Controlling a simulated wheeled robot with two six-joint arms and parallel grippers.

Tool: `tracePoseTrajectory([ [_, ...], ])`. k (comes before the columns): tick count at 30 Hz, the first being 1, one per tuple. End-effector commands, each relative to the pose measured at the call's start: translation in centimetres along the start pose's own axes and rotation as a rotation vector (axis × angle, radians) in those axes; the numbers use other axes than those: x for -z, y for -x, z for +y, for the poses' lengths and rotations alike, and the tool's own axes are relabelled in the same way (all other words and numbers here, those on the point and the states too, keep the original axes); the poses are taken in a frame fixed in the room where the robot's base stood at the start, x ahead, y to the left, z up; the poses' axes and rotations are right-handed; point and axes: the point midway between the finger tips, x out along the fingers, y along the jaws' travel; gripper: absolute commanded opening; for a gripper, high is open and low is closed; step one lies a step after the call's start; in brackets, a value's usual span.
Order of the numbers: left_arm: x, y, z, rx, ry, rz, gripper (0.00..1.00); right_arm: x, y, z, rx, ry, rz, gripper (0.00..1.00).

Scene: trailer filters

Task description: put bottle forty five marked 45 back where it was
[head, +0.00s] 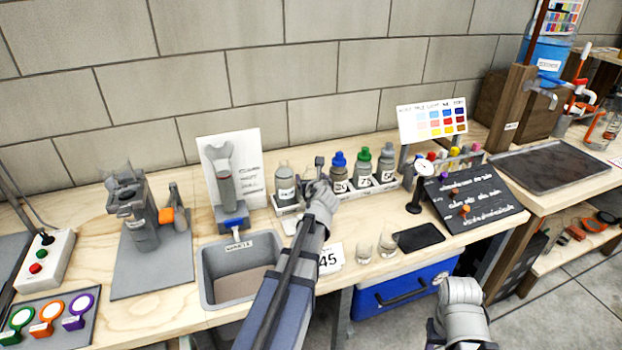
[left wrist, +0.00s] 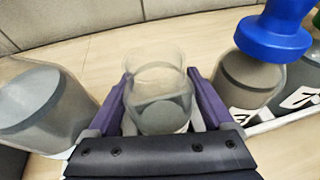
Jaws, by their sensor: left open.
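My left gripper (head: 319,172) is at the bottle rack (head: 288,209), between the leftmost bottle and the blue-capped bottle. In the left wrist view its fingers (left wrist: 160,95) are open on either side of a clear, uncapped bottle (left wrist: 158,90) with grey contents. No number is readable on that bottle, and my gripper hides most of it in the head view. I cannot tell whether the fingers touch it. A white card marked 45 (head: 329,259) lies on the bench in front.
Close neighbours are a grey-filled bottle (head: 285,180) on the left and a blue-capped bottle (head: 339,174) on the right. Green-capped (head: 362,168) and grey (head: 386,163) bottles stand further right. A sink (head: 208,278), small clear cups (head: 388,244) and a black pad (head: 418,237) lie in front.

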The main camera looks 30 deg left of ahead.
Motion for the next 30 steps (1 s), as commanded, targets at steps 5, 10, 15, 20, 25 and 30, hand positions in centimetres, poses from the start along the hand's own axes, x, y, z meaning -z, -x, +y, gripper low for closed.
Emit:
tracePoseTrajectory([
  [5,-0.3,1.2,0.0,0.001,-0.001,0.0,0.86,0.0,0.7,0.1,0.0,0.0,0.0,0.5],
  [10,-0.5,4.8,0.1,0.003,-0.001,0.0,0.86,-0.1,2.0,0.2,0.0,0.0,0.0,0.5],
  [15,-0.4,8.2,0.1,0.002,0.0,0.0,0.86,-0.2,3.2,0.3,0.0,0.0,0.0,0.5],
  [20,-0.3,10.6,0.1,0.002,0.0,0.0,0.86,-0.2,3.9,0.4,0.0,0.0,0.0,0.5],
  [25,-0.3,11.9,0.0,0.002,-0.001,-0.001,0.86,-0.2,4.3,0.4,0.0,0.0,0.0,0.5],
  [30,-0.2,12.1,0.0,0.001,0.0,-0.001,0.86,-0.2,4.3,0.4,0.0,0.0,0.0,0.5],
])
